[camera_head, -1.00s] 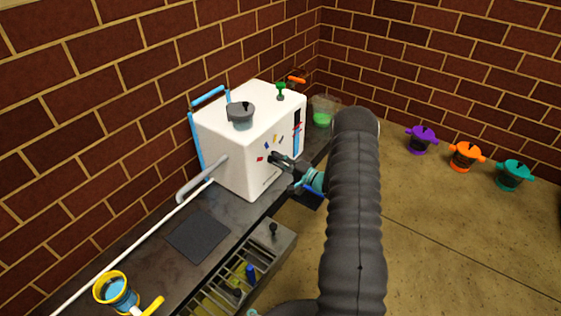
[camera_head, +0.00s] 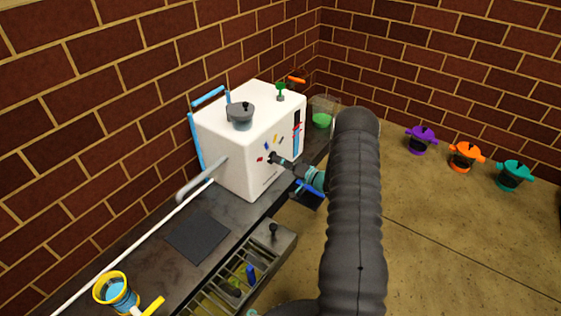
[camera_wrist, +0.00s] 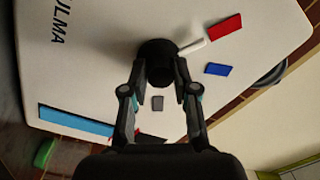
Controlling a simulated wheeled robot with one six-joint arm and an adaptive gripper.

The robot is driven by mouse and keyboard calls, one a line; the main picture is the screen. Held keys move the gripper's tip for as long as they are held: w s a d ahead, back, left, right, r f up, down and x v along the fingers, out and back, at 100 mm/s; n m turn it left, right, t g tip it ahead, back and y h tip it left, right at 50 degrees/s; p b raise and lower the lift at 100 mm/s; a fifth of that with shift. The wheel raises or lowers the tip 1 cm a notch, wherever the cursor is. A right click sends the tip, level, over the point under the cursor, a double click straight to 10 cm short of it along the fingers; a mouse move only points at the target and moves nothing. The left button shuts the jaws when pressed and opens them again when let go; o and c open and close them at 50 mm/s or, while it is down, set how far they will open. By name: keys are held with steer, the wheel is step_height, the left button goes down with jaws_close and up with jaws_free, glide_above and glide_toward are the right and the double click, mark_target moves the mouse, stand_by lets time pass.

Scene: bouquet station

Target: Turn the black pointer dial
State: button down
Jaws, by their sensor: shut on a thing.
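The black pointer dial (camera_wrist: 157,50) sticks out of the front face of a white machine (camera_head: 222,146). In the wrist view it is a dark round knob with a pale pointer bar beside it, aimed at a red mark (camera_wrist: 225,27). My gripper (camera_wrist: 158,72) is shut on the dial, one finger on each side. In the head view my gripper (camera_head: 276,159) reaches the machine's front face from the right, and its fingers hide most of the dial.
The machine stands on a dark counter (camera_head: 150,253) against the brick wall. A grey pot (camera_head: 240,117) and a green knob (camera_head: 280,93) are on its top. A slatted grey tray (camera_head: 262,262) is in front. Purple, orange and teal pots stand at the right on open floor.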

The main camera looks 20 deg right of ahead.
steer(key=shift+w, duration=0.1)
steer(key=c, duration=0.9)
jaws_free()
steer(key=shift+d, duration=0.1)
steer(key=v, duration=1.2)
